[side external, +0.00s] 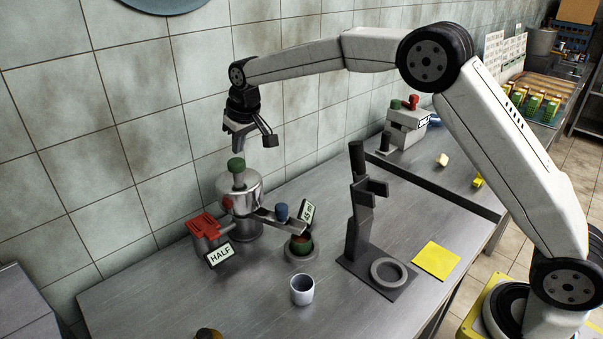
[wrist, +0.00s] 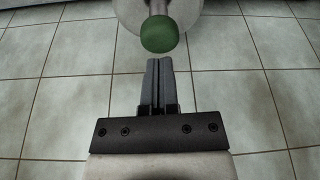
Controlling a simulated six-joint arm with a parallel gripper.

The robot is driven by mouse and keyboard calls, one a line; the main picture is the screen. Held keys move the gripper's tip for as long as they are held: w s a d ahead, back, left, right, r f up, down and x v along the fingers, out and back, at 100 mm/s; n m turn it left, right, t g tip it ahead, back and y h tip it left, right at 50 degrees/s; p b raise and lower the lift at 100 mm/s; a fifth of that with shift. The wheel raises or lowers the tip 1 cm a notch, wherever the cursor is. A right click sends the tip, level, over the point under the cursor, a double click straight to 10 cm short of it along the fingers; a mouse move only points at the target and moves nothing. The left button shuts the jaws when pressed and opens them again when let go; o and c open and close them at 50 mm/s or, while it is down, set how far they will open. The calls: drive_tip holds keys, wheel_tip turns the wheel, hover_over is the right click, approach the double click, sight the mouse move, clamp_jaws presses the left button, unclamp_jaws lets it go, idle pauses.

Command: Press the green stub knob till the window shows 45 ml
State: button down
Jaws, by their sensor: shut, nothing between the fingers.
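The green stub knob (side external: 236,165) sits on top of a round steel vessel (side external: 240,190). The knob also shows in the wrist view (wrist: 159,36), just beyond my fingertips. My gripper (side external: 238,152) is shut and empty, pointing down close above the knob. In the wrist view my gripper (wrist: 159,62) has its two fingers together, with a small gap in the picture before the knob. I cannot tell from the side whether they touch. A small tilted window (side external: 307,211) at the vessel's right appears to read 45 ml.
A blue knob (side external: 281,211) stands beside the window, above a dark green-banded cup (side external: 301,244). A white mug (side external: 302,290), dark stand (side external: 362,215) and yellow square (side external: 436,260) are on the table.

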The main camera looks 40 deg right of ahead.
drive_tip(key=shift+r, duration=1.85)
drive_tip(key=shift+r, duration=0.1)
wheel_tip(320, 180, up, 7)
hover_over(241, 163)
drive_tip(key=s, duration=0.2)
drive_tip(key=shift+s+d+r, duration=0.1)
drive_tip(key=shift+s+r, duration=0.05)
drive_tip(key=s+d+f, duration=0.2)
drive_tip(key=s+f, duration=0.4)
drive_tip(key=s, duration=0.4)
drive_tip(key=s+d+f+m, duration=0.1)
drive_tip(key=s+d+f, duration=0.2)
drive_tip(key=s+f, duration=0.4)
drive_tip(key=s+d+f, duration=0.3)
drive_tip(key=s+f, duration=0.4)
drive_tip(key=s, duration=0.7)
drive_tip(key=shift+d+g, duration=0.25)
drive_tip(key=shift+g, duration=0.15)
